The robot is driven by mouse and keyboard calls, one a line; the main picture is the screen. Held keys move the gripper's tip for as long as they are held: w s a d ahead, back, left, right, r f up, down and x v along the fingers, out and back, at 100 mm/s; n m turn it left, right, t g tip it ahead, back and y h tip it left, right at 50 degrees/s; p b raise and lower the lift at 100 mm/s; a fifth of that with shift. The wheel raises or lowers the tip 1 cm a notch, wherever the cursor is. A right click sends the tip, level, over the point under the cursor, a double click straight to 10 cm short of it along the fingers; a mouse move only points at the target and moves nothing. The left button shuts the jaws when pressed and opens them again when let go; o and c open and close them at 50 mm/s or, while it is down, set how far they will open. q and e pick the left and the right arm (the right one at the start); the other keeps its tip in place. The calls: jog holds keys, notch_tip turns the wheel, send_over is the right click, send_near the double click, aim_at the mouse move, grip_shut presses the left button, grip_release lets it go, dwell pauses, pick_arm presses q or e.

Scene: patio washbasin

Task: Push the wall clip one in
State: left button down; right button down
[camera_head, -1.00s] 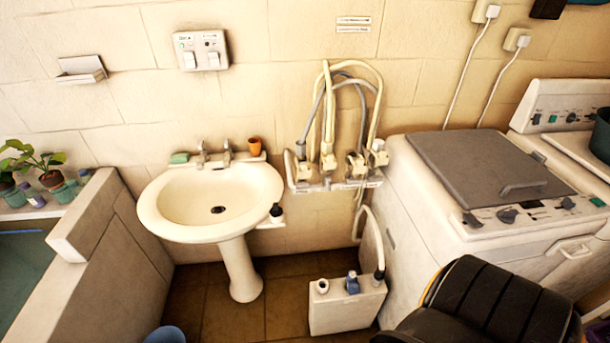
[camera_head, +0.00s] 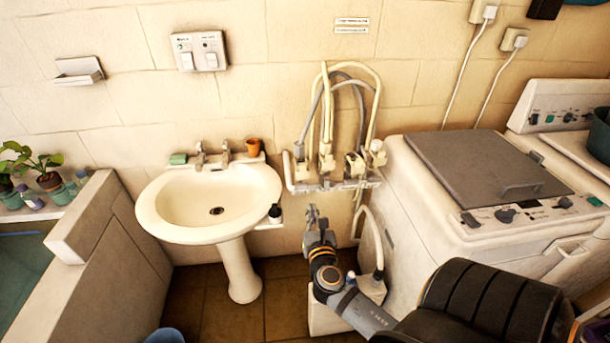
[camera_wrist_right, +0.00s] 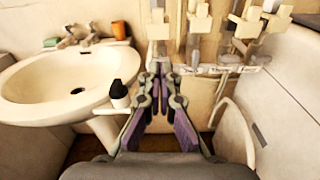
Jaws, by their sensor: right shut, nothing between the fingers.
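A pipe rail (camera_head: 330,184) runs along the wall right of the basin, with cream fittings (camera_head: 355,165) and looped hoses (camera_head: 374,95). I cannot tell which small part there is wall clip one. My right gripper (camera_head: 312,212) is below the rail, left of its middle, pointing up towards the wall. Its fingers are shut and empty. In the right wrist view the fingertips (camera_wrist_right: 160,68) show in front of the wall, just below and left of the rail's fittings (camera_wrist_right: 244,35). Contact cannot be told. My left gripper is not in view.
The washbasin (camera_head: 205,192) stands left of my right gripper, with a dark-capped bottle (camera_head: 275,212) at its right side. A white washing machine (camera_head: 430,215) is on the right. A low white box (camera_head: 322,318) is mostly hidden behind my right arm.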

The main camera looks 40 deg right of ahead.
notch_tip(320, 180, up, 3)
jog(key=shift+a+f+n+h, duration=0.1)
jog(key=shift+n+h, duration=0.2)
jog(key=shift+n, duration=0.1)
jog(key=shift+w, duration=0.1)
jog(key=p, duration=0.4)
send_near(304, 168)
jog(key=x, duration=0.6)
jog(key=shift+w+d+f, duration=0.1)
jog(key=shift+w+d, duration=0.15)
jog(key=shift+w, duration=0.15)
